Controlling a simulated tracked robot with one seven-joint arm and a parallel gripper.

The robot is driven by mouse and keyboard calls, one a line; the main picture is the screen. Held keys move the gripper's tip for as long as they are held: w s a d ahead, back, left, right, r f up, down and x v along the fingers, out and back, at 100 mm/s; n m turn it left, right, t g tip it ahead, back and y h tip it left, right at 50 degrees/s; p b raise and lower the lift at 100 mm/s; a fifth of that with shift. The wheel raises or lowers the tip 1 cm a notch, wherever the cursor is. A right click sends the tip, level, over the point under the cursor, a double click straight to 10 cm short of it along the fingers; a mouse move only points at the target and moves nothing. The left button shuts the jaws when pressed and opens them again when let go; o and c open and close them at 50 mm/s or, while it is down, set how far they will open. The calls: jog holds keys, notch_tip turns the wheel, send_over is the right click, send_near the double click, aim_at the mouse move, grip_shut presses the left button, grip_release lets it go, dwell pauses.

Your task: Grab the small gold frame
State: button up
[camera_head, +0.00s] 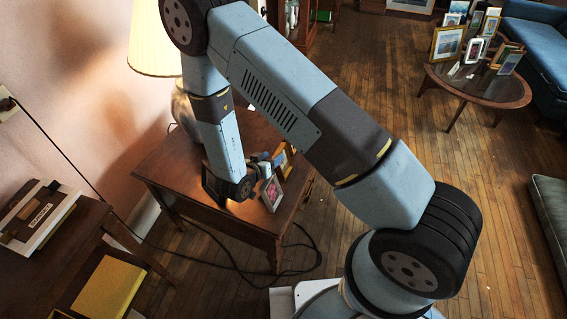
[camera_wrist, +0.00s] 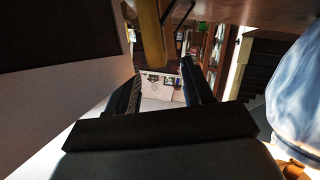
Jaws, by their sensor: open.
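The small gold frame (camera_head: 283,160) stands on the wooden side table in the head view, partly hidden behind my gripper and a silvery frame with a pink picture. In the wrist view a gold upright bar, apparently this frame seen edge-on (camera_wrist: 151,35), comes down from the top between the lines of my fingers. My gripper (camera_wrist: 161,72) is open, with its two fingers apart. In the head view my gripper (camera_head: 262,160) is low over the table, close beside the gold frame. I cannot tell whether the fingers touch it.
The silvery frame (camera_head: 271,192) stands just in front of my gripper. A dark panel (camera_wrist: 55,35) fills the upper left of the wrist view. A lamp (camera_head: 154,45) stands at the table's back; its blue-white base (camera_wrist: 298,95) is close at right. A round table (camera_head: 480,88) holds several frames.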

aim_at(277, 153)
jog(key=x, duration=0.5)
jog(key=shift+r, duration=0.15)
grip_shut()
dwell(0.5)
